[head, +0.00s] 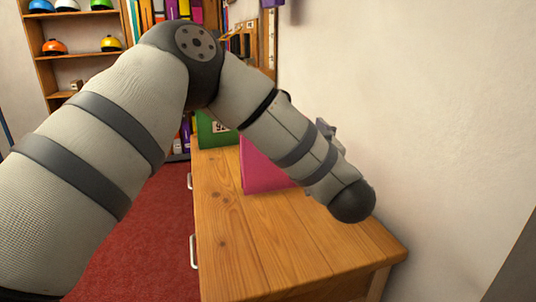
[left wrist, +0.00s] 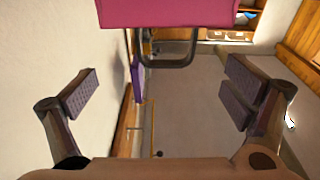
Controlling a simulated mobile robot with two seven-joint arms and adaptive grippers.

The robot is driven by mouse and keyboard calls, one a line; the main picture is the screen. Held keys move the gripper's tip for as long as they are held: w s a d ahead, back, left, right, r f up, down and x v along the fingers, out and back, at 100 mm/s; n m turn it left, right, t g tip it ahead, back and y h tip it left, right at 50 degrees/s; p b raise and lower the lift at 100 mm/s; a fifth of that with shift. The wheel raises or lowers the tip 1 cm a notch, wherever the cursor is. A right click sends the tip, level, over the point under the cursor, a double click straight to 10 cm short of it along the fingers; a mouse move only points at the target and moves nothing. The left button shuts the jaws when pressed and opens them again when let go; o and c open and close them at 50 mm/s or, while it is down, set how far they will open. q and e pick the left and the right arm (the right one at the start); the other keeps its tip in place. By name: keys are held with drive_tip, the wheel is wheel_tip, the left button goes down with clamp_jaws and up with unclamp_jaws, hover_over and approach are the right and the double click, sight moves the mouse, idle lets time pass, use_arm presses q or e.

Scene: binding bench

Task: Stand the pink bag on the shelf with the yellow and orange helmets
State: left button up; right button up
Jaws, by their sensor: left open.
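The pink bag (head: 263,172) stands on the wooden bench, partly hidden behind my left forearm. In the left wrist view the bag (left wrist: 168,12) is at the top edge, its dark handle (left wrist: 178,63) pointing toward my gripper. My left gripper (left wrist: 162,92) is open and empty, with its fingers apart on either side of the handle and not touching it. In the head view my arm mostly hides that gripper. The orange helmet (head: 55,47) and yellow helmet (head: 111,43) sit on one shelf board (head: 84,55) at the upper left, with a gap between them. My right gripper is not in view.
A green box or binder (head: 207,128) with a white label stands behind the bag on the bench (head: 250,245). The near bench top is clear. A wall (head: 400,100) closes off the right side. White, blue and green helmets (head: 102,4) sit on the board above. Red carpet lies left.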

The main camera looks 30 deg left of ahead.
use_arm(q)
drive_tip(key=x, duration=1.1)
drive_tip(key=shift+s+a+r, duration=0.3)
drive_tip(key=shift+a, duration=0.15)
drive_tip(key=shift+r, duration=0.15)
drive_tip(key=c, duration=2.1)
